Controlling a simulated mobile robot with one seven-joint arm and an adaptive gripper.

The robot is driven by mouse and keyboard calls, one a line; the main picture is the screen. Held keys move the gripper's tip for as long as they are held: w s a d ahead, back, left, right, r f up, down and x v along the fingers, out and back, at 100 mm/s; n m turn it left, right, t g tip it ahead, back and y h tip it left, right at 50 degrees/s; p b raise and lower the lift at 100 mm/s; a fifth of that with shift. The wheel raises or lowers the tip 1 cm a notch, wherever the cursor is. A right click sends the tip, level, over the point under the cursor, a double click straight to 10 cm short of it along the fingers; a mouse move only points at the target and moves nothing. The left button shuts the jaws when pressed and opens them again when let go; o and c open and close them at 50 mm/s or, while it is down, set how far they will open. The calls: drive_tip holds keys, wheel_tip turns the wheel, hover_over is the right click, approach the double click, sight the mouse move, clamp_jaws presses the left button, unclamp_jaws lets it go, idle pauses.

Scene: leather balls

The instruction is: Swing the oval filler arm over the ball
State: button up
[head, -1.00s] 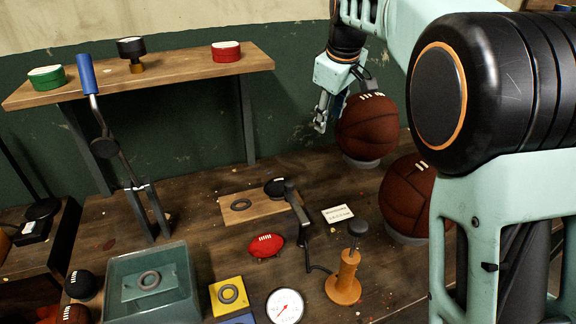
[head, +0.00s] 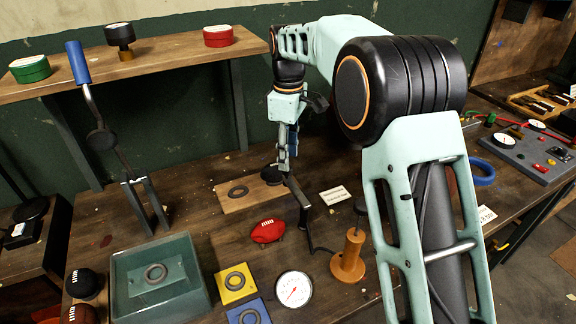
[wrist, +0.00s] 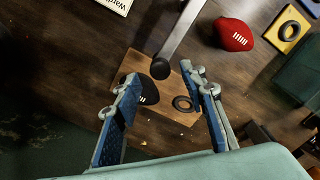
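The oval filler arm, a grey bar (wrist: 180,37) with a black knob at its end, stands on a dark post (head: 303,215). In the wrist view it reaches toward my gripper (wrist: 162,80). My gripper is open, its blue-padded fingers either side of and above the knob's end; contact is not clear. The head view shows my gripper (head: 286,168) pointing down there. A red oval ball (head: 268,231) with white laces sits on a small stand left of the post, and the bar is not over it. The ball also shows in the wrist view (wrist: 235,35).
A wooden board (head: 232,205) with a ring and a black laced piece (wrist: 148,91) lies below my gripper. An orange stand (head: 348,258), gauge (head: 293,290), yellow block (head: 235,284) and glassy tray (head: 158,280) stand in front. A tall blue-handled lever (head: 78,62) rises at left.

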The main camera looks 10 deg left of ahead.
sight(296, 187)
drive_tip(key=shift+f, duration=1.85)
clamp_jaws()
